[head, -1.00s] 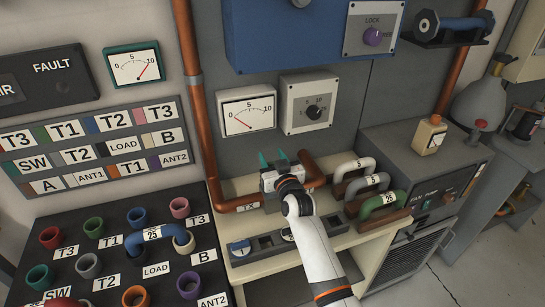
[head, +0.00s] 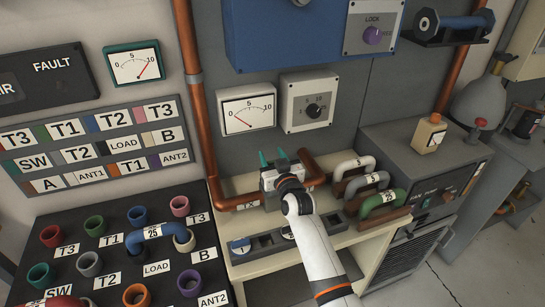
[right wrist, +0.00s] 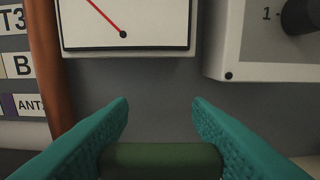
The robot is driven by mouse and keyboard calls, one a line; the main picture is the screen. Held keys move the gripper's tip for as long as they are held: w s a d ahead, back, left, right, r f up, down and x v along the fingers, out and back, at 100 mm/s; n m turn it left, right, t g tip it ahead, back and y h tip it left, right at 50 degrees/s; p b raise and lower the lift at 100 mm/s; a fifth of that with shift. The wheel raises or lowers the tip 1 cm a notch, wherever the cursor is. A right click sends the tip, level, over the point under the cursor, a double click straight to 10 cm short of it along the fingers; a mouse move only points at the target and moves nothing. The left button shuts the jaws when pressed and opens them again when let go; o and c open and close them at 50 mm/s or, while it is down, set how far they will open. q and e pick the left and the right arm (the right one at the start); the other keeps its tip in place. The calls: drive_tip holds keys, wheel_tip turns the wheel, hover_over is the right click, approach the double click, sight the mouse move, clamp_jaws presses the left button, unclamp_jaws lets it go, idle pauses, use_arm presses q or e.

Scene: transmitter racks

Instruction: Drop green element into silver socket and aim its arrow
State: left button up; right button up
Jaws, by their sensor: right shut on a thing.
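My right gripper (head: 272,157) is shut on the green element (right wrist: 160,161), a dark green cylinder lying crosswise between the teal fingers (right wrist: 160,112) in the right wrist view. In the head view the gripper is over the bench, between two copper pipe ends, below the white meter. The element cannot be made out there. My gripper and wrist cover most of the gap between the pipes, so the silver socket is not clearly visible. The element's arrow does not show. My left gripper is not in view.
A grey tray (head: 263,244) with a blue disc (head: 240,246) lies at the bench front. Several handles, including a green one (head: 384,201), stand right. The meter (head: 247,109) and knob box (head: 308,103) are on the wall behind. A black socket panel (head: 120,262) is left.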

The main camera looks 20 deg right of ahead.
drive_tip(key=shift+p, duration=0.3)
idle(0.7)
drive_tip(key=shift+f+b, duration=1.55)
drive_tip(key=shift+f, duration=0.55)
drive_tip(key=o, duration=1.1)
drive_tip(key=shift+r, duration=0.1)
drive_tip(key=s+b, duration=0.1)
drive_tip(key=s, duration=1.1)
drive_tip(key=shift+d, duration=0.2)
drive_tip(key=shift+s, duration=0.1)
